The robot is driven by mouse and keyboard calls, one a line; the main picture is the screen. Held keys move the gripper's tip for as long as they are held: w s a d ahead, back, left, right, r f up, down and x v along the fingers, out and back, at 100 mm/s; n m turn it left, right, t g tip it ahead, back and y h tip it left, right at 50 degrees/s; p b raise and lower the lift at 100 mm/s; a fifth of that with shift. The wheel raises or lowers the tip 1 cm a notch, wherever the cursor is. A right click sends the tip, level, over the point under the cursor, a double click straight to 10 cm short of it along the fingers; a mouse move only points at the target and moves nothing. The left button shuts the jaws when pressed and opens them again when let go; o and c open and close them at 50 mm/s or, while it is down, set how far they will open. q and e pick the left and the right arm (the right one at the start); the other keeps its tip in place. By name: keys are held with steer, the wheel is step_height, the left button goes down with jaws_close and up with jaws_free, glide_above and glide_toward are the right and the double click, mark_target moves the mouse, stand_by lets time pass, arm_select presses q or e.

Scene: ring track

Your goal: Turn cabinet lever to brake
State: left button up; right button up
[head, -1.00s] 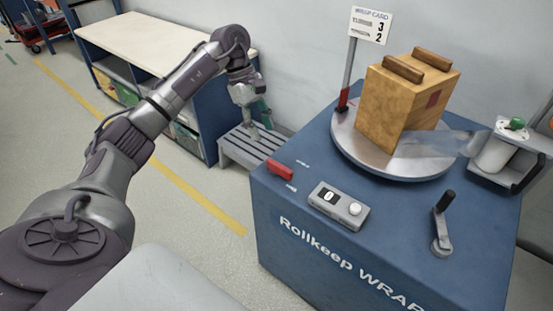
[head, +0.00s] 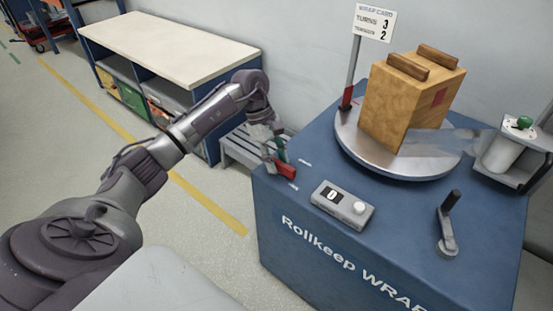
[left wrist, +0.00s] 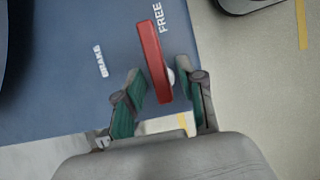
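The red cabinet lever (head: 286,171) sits on the near left corner of the blue cabinet top. In the left wrist view the lever (left wrist: 153,60) points along the FREE label (left wrist: 172,17), with the BRAKE label (left wrist: 100,61) off to its left. My left gripper (head: 276,157) is at the lever in the head view. In the left wrist view its green-padded fingers (left wrist: 160,84) are open, one on each side of the lever's near end. I cannot tell whether either pad touches it. My right gripper is not in view.
The cabinet (head: 277,240) carries a grey counter box (head: 342,206) reading 0, a crank (head: 447,226), and a turntable (head: 350,155) with a wooden crate (head: 405,105). A film roll (head: 500,152) stands at the right. A grey slatted stand (head: 238,152) and workbench (head: 170,45) lie behind the arm.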

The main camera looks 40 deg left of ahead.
arm_select(q)
jaws_close()
